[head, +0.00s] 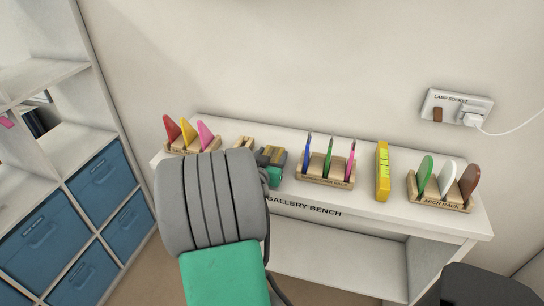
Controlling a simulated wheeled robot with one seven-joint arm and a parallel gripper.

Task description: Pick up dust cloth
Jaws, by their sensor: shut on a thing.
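My gripper (270,157) shows small and partly hidden behind my own grey and green arm, over the back middle of the gallery bench (310,212). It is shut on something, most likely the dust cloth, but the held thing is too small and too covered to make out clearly. No dust cloth is plain to see elsewhere on the bench.
A wooden rack with red, yellow and pink pieces (187,135) stands left. A middle rack (318,170), an upright yellow level-like tool (382,172) and the arch rack (441,202) stand right. Blue bins (98,178) fill shelves at left. A lamp socket (455,108) is on the wall.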

